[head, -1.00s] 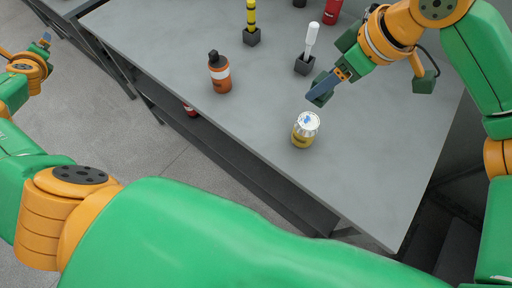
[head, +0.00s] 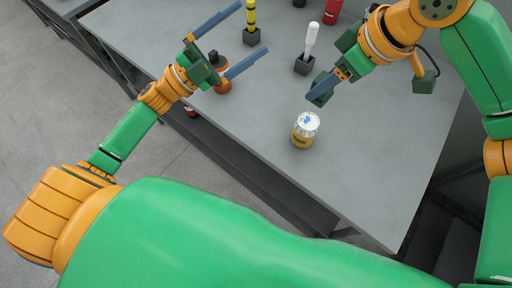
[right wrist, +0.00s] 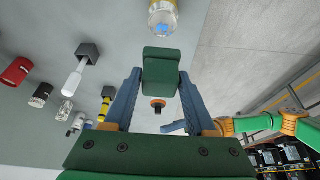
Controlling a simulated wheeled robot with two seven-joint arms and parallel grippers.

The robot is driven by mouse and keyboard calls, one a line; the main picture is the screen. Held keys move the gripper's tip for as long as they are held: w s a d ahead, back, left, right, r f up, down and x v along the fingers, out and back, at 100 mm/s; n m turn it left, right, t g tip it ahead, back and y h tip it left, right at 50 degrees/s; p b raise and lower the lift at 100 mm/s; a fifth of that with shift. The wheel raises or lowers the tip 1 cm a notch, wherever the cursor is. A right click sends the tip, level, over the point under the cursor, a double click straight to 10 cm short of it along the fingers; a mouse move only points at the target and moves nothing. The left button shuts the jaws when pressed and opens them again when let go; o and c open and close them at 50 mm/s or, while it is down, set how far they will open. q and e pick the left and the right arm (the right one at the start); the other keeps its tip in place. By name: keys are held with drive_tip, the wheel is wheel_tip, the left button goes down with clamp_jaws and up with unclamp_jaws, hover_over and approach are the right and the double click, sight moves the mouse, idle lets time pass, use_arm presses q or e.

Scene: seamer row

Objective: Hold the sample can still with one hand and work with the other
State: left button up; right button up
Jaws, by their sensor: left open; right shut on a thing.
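The sample can (head: 305,131), yellow with a silver lid, stands upright on the grey table near its front edge. It also shows at the top of the right wrist view (right wrist: 163,18). My right gripper (head: 322,92) is just behind the can, apart from it, with its fingers shut on a dark green block (right wrist: 160,72). What the block is, I cannot tell. My left gripper (head: 254,30) is open and empty, left of and behind the can, its fingers spread above the table.
A white-handled tool (head: 311,40) and a yellow-black striped stick (head: 251,16) stand in dark holders. A red can (head: 332,12) stands at the back. The table (head: 365,175) is clear to the right of the sample can.

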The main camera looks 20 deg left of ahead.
use_arm(q)
drive_tip(key=s+d+f+n+g+y, duration=0.1)
drive_tip(key=s+d+f+n, duration=0.15)
drive_tip(key=f, duration=0.35)
drive_tip(key=s+d+f+n+y, duration=0.1)
drive_tip(key=f+n, duration=0.3)
drive_tip(key=f, duration=0.1)
drive_tip(key=n+g+y, duration=0.2)
drive_tip(key=n, duration=0.4)
approach(295, 134)
drive_tip(key=x, duration=1.1)
drive_tip(key=shift+w+d, duration=0.1)
drive_tip(key=shift+w, duration=0.05)
drive_tip(key=c, duration=1.4)
drive_tip(key=shift+c, duration=0.2)
